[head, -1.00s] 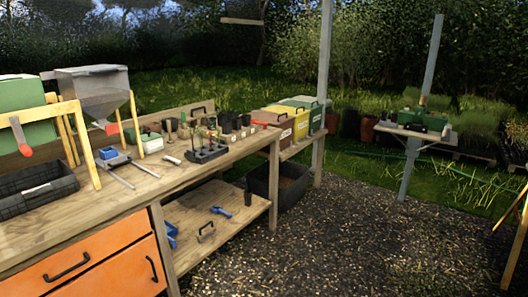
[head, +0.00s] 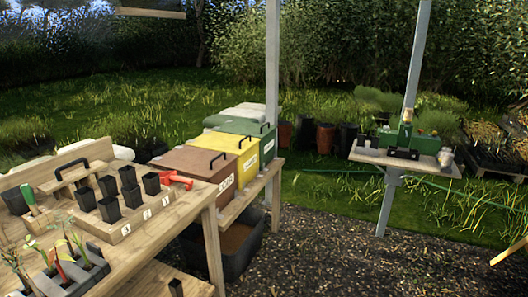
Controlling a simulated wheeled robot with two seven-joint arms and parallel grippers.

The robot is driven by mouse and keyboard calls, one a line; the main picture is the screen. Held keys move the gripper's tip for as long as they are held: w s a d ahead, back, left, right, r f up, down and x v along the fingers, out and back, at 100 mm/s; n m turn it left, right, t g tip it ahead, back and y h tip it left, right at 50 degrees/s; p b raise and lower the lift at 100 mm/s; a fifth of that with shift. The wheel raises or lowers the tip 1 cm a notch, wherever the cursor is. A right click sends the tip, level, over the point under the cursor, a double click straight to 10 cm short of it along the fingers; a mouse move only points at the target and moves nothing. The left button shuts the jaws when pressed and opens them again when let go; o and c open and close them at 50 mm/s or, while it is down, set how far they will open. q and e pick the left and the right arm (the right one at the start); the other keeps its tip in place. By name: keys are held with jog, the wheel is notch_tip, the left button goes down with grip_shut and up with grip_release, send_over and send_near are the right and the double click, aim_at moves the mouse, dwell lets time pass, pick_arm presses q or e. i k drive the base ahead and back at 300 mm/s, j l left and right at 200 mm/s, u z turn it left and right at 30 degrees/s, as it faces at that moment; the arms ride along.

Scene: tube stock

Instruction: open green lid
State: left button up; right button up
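The lids of all three look shut. Neither of my grippers is in view.
The wooden workbench (head: 150,243) with black pots (head: 109,210) and a red tool (head: 174,180) fills the lower left. A black tub (head: 238,250) sits under the bins. Gravel (head: 340,250) at right is clear.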

aim_at(256, 130)
jog(key=i+u, duration=0.1)
jog(key=i, duration=0.75)
jog(key=i+l+u, duration=0.1)
jog(key=i, duration=0.8)
jog(key=l, duration=0.1)
